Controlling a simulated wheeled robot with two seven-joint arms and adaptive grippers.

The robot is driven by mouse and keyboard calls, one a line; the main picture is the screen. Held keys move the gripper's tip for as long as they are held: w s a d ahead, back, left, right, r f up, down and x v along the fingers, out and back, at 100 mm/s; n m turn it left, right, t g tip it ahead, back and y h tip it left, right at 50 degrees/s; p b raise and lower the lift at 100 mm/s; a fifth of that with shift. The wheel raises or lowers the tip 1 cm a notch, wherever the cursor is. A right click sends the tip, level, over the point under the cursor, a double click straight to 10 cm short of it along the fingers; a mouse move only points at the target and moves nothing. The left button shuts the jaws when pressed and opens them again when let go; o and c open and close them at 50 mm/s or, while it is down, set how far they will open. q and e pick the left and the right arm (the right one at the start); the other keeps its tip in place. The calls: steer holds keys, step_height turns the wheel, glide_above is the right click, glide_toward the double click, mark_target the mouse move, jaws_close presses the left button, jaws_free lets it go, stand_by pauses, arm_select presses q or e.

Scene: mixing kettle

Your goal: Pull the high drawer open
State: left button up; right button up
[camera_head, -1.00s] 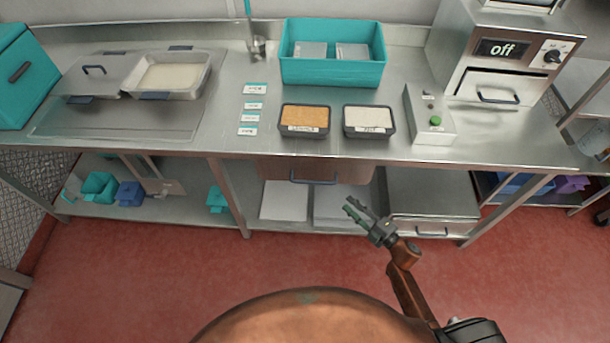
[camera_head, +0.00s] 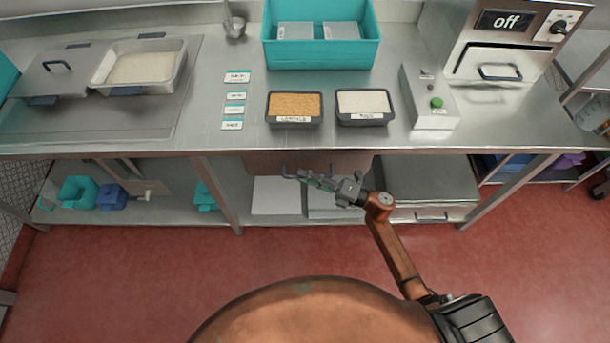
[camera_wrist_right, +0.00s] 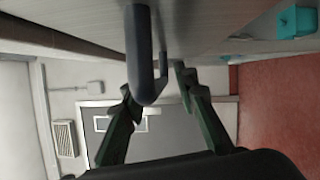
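The high drawer (camera_head: 350,161) is a metal drawer just under the counter's front edge, and it looks closed. Its dark bar handle (camera_wrist_right: 143,60) shows large in the right wrist view. In the head view only the handle's left end shows clearly; my gripper hides most of it. My right gripper (camera_head: 304,177) is in front of the drawer, at the handle. In the right wrist view its two fingers (camera_wrist_right: 156,84) are apart, with the handle between them. I cannot tell whether either finger touches it. My left gripper is not in view.
On the counter stand two food trays (camera_head: 294,108), a teal bin (camera_head: 322,55) and a box with a green button (camera_head: 430,100). A lower metal drawer unit (camera_head: 425,190) stands below right. Blue and teal containers (camera_head: 80,191) sit on the lower shelf. Red floor is clear in front.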

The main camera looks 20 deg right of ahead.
steer(key=shift+w+a, duration=0.2)
steer(key=shift+a, duration=0.05)
steer(key=shift+c, duration=0.5)
jaws_close()
